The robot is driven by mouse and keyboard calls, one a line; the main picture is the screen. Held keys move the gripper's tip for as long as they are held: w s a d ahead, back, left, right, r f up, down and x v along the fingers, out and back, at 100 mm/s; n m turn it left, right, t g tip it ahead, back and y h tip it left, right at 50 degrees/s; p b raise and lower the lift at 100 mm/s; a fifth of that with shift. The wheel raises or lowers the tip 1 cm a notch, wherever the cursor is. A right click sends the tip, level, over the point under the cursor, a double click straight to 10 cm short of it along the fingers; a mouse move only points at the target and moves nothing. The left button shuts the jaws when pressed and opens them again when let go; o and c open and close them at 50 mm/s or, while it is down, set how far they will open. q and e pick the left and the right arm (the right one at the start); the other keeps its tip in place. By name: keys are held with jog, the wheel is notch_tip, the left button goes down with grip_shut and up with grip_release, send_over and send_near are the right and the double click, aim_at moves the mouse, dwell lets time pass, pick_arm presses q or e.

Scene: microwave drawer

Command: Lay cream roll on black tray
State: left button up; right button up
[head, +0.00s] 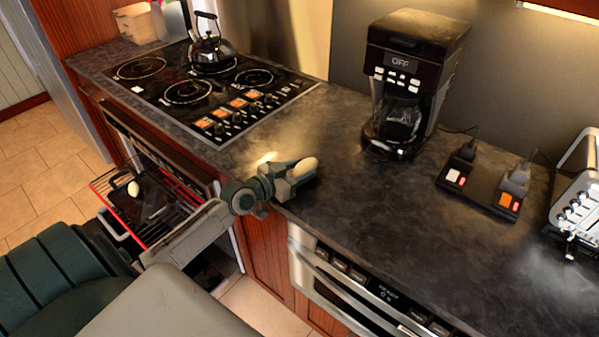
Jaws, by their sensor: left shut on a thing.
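My left gripper (293,177) is over the front edge of the dark counter, left of the coffee maker. It is shut on the cream roll (304,167), a small pale roll whose top shows between the fingers. A black tray (150,208) lies on the red-edged rack of the open oven at the left. A small pale roll-like item (133,188) lies on this tray. My left arm hides part of the oven and rack. My right gripper is not in view.
A black coffee maker (415,75) stands on the counter (370,215), with a power strip (480,187) and a toaster (580,190) to its right. A kettle (211,50) sits on the stovetop (190,92). A microwave drawer (345,290) is below the counter. The counter's middle is clear.

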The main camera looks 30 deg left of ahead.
pick_arm(q)
jog(key=shift+f, duration=0.2)
jog(key=shift+f, duration=0.15)
jog(key=o, duration=1)
